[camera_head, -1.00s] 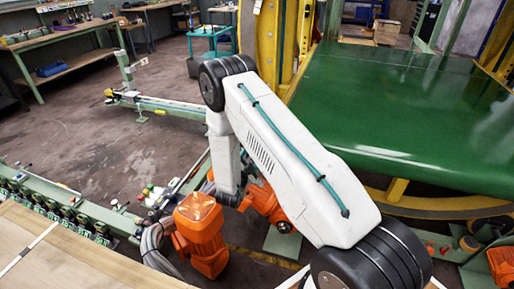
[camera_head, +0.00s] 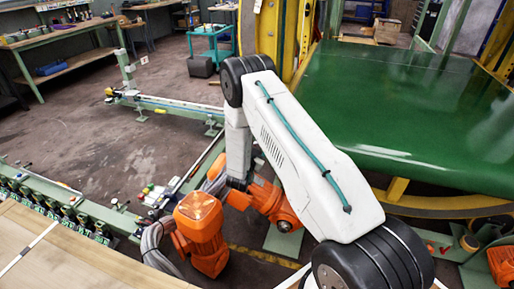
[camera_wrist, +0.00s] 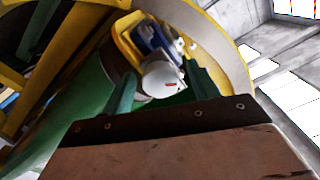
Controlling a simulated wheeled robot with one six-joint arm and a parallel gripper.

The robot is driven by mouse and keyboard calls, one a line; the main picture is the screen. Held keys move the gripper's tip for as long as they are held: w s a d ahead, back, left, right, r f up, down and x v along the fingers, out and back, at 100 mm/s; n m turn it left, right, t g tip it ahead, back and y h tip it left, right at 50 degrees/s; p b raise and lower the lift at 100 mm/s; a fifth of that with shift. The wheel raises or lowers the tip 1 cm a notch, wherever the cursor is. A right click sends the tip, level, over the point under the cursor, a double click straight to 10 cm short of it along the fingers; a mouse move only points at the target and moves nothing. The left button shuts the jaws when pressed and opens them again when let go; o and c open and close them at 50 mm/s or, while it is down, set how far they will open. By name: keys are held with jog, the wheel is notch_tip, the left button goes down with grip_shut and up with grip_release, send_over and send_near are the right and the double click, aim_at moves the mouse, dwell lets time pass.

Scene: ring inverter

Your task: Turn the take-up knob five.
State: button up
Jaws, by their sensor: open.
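A row of small dark and green units (camera_head: 55,208) runs along the green beam at the lower left of the head view. They may carry the take-up knobs, but they are too small for me to tell which is number five. My gripper is hidden in the head view, where my forearm ends near the orange motors. In the wrist view, two dark green prongs that look like the fingers of my gripper (camera_wrist: 162,92) stand apart, open. A white round part with a red mark (camera_wrist: 162,74) shows beyond and between them; I cannot tell whether it is a knob.
An orange motor (camera_head: 200,220) with grey cables stands close to my wrist. A large green sheet (camera_head: 420,110) and a yellow ring frame (camera_head: 275,35) fill the right and back. A tan board (camera_head: 60,262) lies at the lower left.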

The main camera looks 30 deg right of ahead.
jog(key=shift+w+d, duration=0.1)
jog(key=c, duration=1)
jog(key=shift+m, duration=0.3)
jog(key=m, duration=0.3)
jog(key=shift+m, duration=2.3)
jog(key=o, duration=1)
